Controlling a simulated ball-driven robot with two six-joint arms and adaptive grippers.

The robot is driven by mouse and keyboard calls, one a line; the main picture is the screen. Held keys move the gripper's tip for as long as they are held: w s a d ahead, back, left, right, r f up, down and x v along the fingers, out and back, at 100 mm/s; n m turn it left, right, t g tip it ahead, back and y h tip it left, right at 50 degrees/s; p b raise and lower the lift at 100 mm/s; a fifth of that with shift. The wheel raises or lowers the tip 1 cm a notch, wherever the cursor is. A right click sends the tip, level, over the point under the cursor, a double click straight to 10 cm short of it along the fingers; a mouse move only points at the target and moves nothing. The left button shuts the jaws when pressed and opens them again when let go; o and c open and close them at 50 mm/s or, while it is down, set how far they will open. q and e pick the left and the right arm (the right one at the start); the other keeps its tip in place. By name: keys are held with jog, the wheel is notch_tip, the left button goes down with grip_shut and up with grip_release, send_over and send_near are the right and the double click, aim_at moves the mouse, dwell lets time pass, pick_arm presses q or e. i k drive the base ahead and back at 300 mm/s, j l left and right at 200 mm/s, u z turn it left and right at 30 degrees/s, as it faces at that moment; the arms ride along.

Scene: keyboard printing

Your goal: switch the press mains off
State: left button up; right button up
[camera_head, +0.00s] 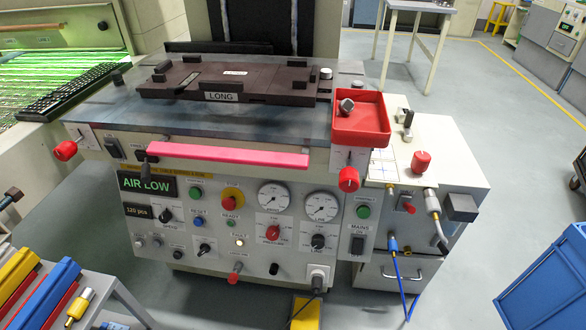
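The press control panel (215,262) faces me in the head view. Dark parts that look like my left gripper (12,194) and my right gripper (577,182) show only at the picture's edges, cut off. Both are well away from the switch, and their finger opening cannot be made out.
A red tray (361,120) and pink bar (228,155) jut out above the panel. Red knobs (348,180) stick out. A blue bin (545,285) stands right; a tool rack (50,290) left.

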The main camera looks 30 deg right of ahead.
aim_at(358, 243)
jog(key=z, duration=1.5)
